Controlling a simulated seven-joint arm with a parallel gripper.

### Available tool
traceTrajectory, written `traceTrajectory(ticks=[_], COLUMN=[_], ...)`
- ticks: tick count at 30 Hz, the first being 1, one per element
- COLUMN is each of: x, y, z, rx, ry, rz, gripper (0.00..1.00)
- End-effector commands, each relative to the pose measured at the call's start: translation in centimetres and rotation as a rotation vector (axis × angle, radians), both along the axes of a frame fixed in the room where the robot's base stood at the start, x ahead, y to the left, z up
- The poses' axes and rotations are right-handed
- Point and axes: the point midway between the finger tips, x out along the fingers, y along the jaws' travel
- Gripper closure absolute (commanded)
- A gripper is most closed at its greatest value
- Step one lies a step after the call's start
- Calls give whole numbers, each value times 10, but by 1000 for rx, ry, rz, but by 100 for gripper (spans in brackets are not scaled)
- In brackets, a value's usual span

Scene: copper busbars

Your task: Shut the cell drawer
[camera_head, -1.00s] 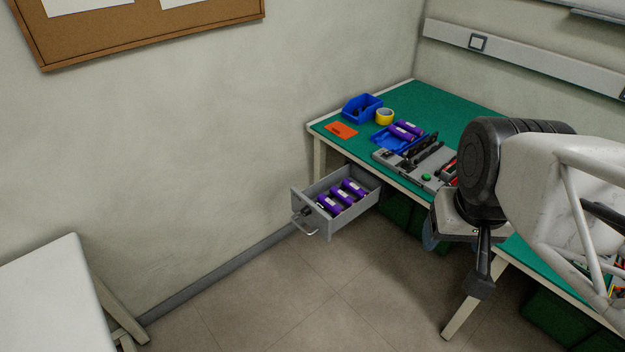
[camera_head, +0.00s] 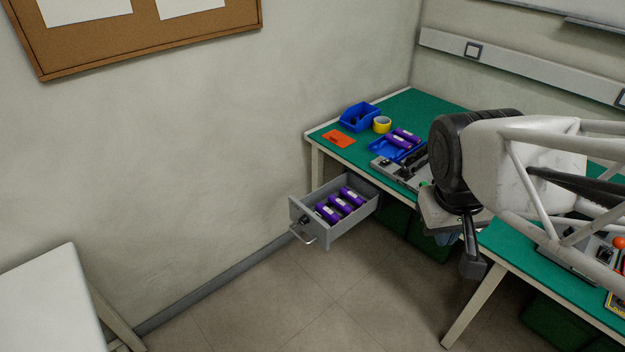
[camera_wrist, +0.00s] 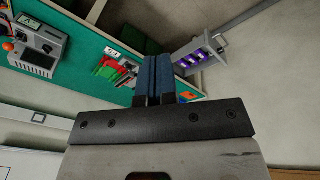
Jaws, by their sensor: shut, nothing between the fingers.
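The grey cell drawer (camera_head: 336,236) is pulled out from under the left end of the green-topped bench (camera_head: 418,105). Several purple cells (camera_head: 340,203) lie in it, and its bar handle (camera_head: 303,236) is on the front face. The drawer also shows in the wrist view (camera_wrist: 212,44), at the upper right. My gripper (camera_head: 472,266) points down in front of the bench, to the right of the drawer and apart from it. In the wrist view my gripper's blue fingers (camera_wrist: 154,78) are together with nothing between them.
On the bench stand a blue bin (camera_head: 359,116), yellow tape (camera_head: 382,125), an orange card (camera_head: 338,139) and a blue tray (camera_head: 383,150) with purple cells. A white table (camera_head: 45,305) is at the lower left. The floor before the drawer is clear.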

Motion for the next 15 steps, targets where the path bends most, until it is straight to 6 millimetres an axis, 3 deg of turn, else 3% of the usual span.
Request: traceTrajectory(ticks=[15], x=[94], y=[24], z=[-37], rx=[-269], ry=[167], rz=[357], gripper=[100])
